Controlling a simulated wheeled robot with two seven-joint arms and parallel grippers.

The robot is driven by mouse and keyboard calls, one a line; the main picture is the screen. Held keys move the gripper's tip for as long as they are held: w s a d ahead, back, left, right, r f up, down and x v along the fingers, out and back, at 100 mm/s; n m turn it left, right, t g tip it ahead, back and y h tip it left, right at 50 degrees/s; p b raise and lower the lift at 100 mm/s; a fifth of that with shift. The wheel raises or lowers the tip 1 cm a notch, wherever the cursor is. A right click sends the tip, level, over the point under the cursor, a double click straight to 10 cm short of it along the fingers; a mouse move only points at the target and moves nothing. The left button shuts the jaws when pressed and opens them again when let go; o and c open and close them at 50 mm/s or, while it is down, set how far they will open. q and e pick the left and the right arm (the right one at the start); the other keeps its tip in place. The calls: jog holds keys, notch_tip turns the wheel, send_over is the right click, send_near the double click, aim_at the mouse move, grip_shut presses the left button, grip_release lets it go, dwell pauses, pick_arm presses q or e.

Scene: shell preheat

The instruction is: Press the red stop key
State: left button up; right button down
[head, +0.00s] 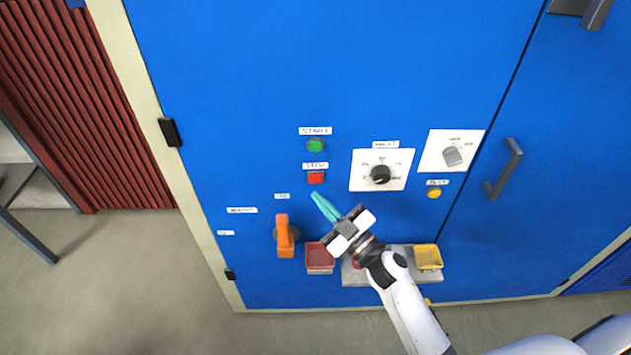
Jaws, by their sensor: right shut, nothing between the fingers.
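The red stop key (316,177) is a small red button on the blue cabinet front (250,90), under a white label that seems to read STOP. A green button (316,145) sits just above it under its own label. My right gripper (318,198) comes in from the lower right with its teal fingers shut and empty. In the picture its tips are just below the red key; I cannot tell how far they are from the panel. My left gripper is not in view.
To the right are a black knob (380,174) on a white plate, a grey switch (452,156) and a yellow button (434,193). An orange handle (284,238) protrudes at lower left. A red bin (320,256) and a yellow bin (428,256) are below. A door handle (504,168) juts out at right.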

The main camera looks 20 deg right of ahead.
aim_at(311, 178)
jog(key=shift+w+d, duration=0.2)
jog(key=shift+w, duration=0.4)
jog(key=shift+w+d, duration=0.15)
jog(key=shift+w, duration=0.45)
jog(key=shift+w, duration=0.1)
dwell(1.1)
jog(key=shift+w+d, duration=0.1)
jog(key=shift+w, duration=0.2)
jog(key=shift+w+d, duration=0.1)
jog(key=shift+w, duration=0.3)
dwell(0.6)
jog(key=shift+s, duration=0.1)
jog(key=shift+s+a, duration=0.2)
jog(key=shift+s, duration=0.55)
